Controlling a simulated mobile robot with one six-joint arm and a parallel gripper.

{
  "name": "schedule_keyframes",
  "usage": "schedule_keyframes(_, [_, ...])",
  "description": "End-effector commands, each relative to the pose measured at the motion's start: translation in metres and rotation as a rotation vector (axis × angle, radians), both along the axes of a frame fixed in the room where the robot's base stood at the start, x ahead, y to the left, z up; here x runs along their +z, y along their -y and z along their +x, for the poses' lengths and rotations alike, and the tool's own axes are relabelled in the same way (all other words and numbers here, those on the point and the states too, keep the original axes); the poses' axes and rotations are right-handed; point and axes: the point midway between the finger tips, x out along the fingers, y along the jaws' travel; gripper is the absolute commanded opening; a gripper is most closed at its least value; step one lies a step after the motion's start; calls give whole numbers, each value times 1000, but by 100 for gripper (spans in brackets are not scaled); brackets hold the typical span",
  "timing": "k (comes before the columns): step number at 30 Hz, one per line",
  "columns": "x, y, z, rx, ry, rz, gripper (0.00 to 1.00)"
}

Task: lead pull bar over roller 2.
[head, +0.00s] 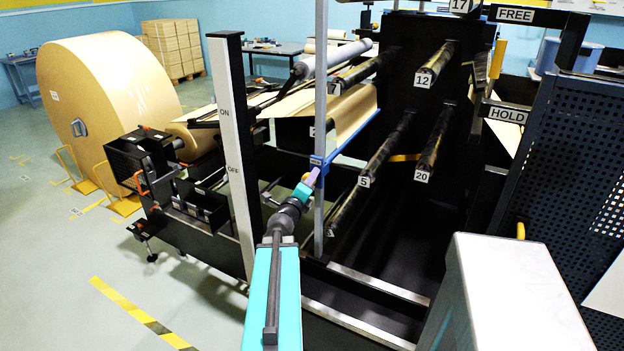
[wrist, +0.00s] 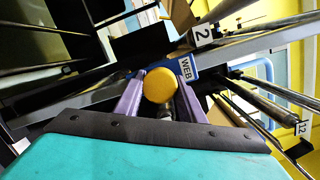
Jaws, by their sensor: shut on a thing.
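The blue pull bar (head: 346,146) with a WEB tag slants up to the right, beside the kraft web (head: 352,112). My gripper (head: 311,178) is at its near end. In the wrist view, the purple fingers of my gripper (wrist: 160,92) are shut on a yellow knob (wrist: 159,85), just below the WEB tag (wrist: 186,68). The number 2 label of roller 2 (head: 312,131) is partly hidden behind a grey post in the head view. It shows clearly in the wrist view (wrist: 202,35), just above the tag. How the bar lies against roller 2 cannot be told.
The grey upright post (head: 320,80) stands close to my gripper. Rollers 5 (head: 385,150), 12 (head: 436,64) and 20 (head: 437,140) project from the black frame on the right. A big kraft roll (head: 105,105) stands at left. The floor at lower left is clear.

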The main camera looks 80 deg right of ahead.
Motion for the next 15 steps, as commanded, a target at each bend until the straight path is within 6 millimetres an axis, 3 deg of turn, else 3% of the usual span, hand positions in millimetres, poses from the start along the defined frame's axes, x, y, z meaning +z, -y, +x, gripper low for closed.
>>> schedule_keyframes(1, [-11, 0, 2, 3, 1, 2, 0])
schedule_keyframes(15, [-60, 2, 7, 4, 1, 3, 0])
